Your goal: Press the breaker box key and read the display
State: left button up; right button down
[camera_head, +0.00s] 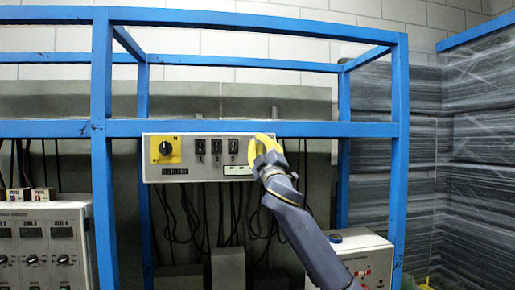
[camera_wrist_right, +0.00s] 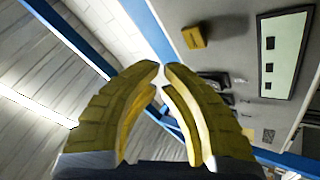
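The breaker box (camera_head: 292,158) is a pale grey panel hung on the blue frame. It carries a black rotary knob on a yellow plate (camera_head: 165,149), three black switches (camera_head: 216,146) numbered 1 to 3, and a small dark display (camera_head: 174,171) whose reading is too small to make out. My right gripper (camera_head: 264,140) is in front of the box's right end and hides part of it. In the right wrist view, its yellow fingers (camera_wrist_right: 163,68) nearly meet at the tips, with nothing between them. A yellow key (camera_wrist_right: 194,37) shows beyond them, apart from the tips. My left gripper is out of view.
A white strip with dark squares (camera_wrist_right: 282,55) lies beside the key. Blue frame bars (camera_head: 250,129) run just above the box. Dark cables (camera_head: 195,220) hang below it. A grey metered unit (camera_head: 45,246) stands at left; a white box (camera_head: 362,252) stands at lower right.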

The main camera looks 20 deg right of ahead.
jog(key=shift+w+d, duration=0.1)
jog(key=shift+w, duration=1.2)
jog(key=shift+w, duration=0.25)
dwell(0.6)
jog(key=shift+w+d, duration=0.1)
jog(key=shift+w, duration=0.05)
jog(key=shift+w, duration=0.35)
dwell(0.9)
jog(key=shift+s, duration=0.15)
dwell(0.3)
jog(key=shift+s, duration=0.6)
jog(key=shift+s+a, duration=0.15)
jog(key=shift+s, duration=1.1)
jog(key=shift+s+a, duration=0.15)
jog(key=shift+s, duration=1.1)
